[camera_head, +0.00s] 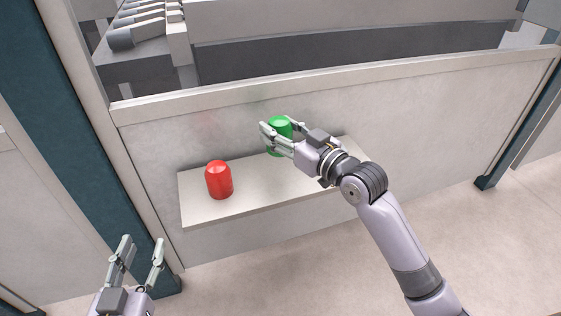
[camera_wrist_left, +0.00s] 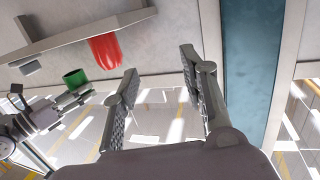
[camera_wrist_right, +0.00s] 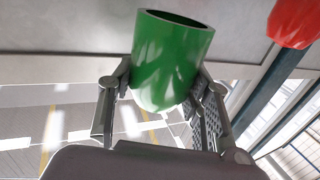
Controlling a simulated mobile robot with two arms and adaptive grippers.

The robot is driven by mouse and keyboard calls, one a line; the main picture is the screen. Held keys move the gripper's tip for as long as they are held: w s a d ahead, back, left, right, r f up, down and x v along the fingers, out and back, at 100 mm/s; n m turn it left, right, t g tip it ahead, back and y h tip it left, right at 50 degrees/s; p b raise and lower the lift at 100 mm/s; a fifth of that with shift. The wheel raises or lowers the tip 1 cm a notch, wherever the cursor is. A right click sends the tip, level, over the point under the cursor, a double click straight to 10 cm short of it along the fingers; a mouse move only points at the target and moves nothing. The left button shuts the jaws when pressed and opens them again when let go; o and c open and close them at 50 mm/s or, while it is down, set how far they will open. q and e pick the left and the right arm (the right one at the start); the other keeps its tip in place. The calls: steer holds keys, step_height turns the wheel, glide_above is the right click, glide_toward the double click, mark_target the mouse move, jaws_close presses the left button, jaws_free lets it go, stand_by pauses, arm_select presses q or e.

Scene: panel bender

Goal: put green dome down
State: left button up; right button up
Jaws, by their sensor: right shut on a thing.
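The green dome (camera_head: 280,124) is held over the back of the pale shelf (camera_head: 285,187), right of the red dome (camera_head: 219,180). My right gripper (camera_head: 277,139) is shut on its sides. In the right wrist view the green dome (camera_wrist_right: 170,62) sits between both fingers with its hollow open end showing. In the left wrist view, which looks upside down, the green dome (camera_wrist_left: 75,78) appears apart from the shelf (camera_wrist_left: 75,32). The red dome (camera_wrist_left: 104,48) stands upright on the shelf. My left gripper (camera_head: 140,252) is open and empty, low at the left.
The shelf has bare room right of the red dome. A pale panel (camera_head: 400,110) rises behind the shelf. A dark teal post (camera_head: 75,130) stands at the left, near my left gripper. Another post (camera_head: 520,130) stands at the far right.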

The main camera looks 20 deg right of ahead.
step_height(320, 180, down, 4)
steer(key=shift+f+b, duration=0.2)
steer(key=shift+b, duration=0.5)
arm_select(q)
steer(key=s+r+t+h+b, duration=0.1)
steer(key=s+r+t+h, duration=0.2)
steer(key=r+t, duration=0.5)
steer(key=shift+s+d+r+t, duration=0.4)
steer(key=shift+s+r, duration=0.15)
steer(key=shift+r, duration=2.2)
arm_select(e)
steer(key=shift+f, duration=1.8)
arm_select(q)
steer(key=shift+b, duration=0.3)
arm_select(e)
steer(key=shift+f, duration=0.1)
steer(key=o, duration=1.1)
arm_select(q)
steer(key=shift+s+r, duration=0.1)
steer(key=shift+r, duration=0.05)
